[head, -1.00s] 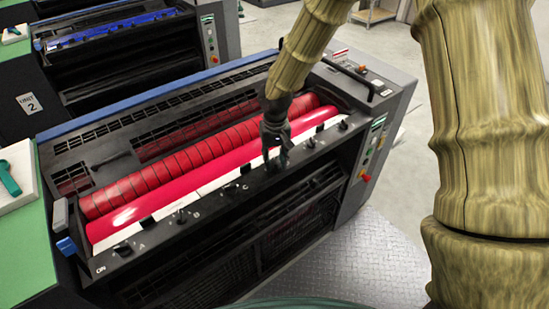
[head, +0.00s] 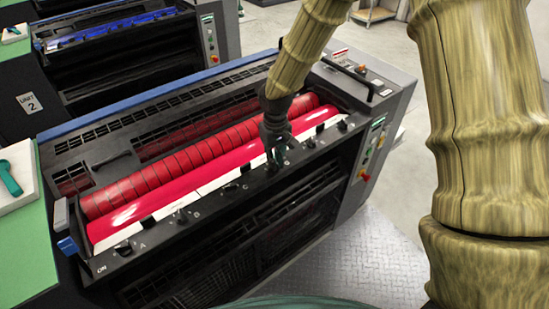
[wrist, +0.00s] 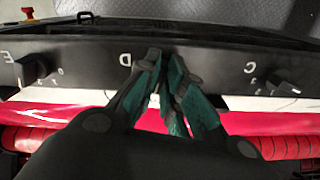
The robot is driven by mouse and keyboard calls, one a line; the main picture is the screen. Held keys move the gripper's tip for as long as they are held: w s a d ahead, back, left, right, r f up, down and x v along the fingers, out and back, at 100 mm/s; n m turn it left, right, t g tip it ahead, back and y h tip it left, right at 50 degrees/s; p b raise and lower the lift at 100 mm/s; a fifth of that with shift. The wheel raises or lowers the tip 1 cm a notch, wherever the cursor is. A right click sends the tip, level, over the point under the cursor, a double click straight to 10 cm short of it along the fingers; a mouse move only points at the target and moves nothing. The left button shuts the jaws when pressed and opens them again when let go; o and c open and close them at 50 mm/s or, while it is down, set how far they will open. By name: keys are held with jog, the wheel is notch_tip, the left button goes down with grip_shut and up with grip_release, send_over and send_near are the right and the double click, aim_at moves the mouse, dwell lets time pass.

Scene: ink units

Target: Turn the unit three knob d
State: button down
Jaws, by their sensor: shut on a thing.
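The unit three press has a black control rail (head: 210,205) along its front edge, with lettered knobs. My gripper (head: 276,162) is at the rail, just right of knob C (head: 230,188). In the wrist view, the teal-padded fingertips of my gripper (wrist: 163,58) are shut beside the letter D (wrist: 125,59). Knob d is hidden between and under the fingers, so its pointer angle cannot be seen. Knob C (wrist: 286,80) shows to the right in the wrist view, apart from the fingers.
Red rollers (head: 205,150) lie behind the rail. Another knob (head: 310,143) sits right of my gripper. A red button (head: 364,176) is on the grey end panel. Textured floor plate (head: 340,255) lies clear in front. Unit 2 (head: 120,45) stands behind.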

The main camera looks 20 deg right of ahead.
jog(key=n, duration=0.4)
jog(key=shift+d+r+p, duration=0.1)
jog(key=shift+p, duration=0.3)
jog(key=shift+w+n+p, duration=0.15)
jog(key=shift+n+p, duration=0.15)
jog(key=shift+n, duration=1.4)
jog(key=c, duration=1.5)
grip_release()
jog(key=shift+c, duration=0.2)
notch_tip(320, 180, up, 12)
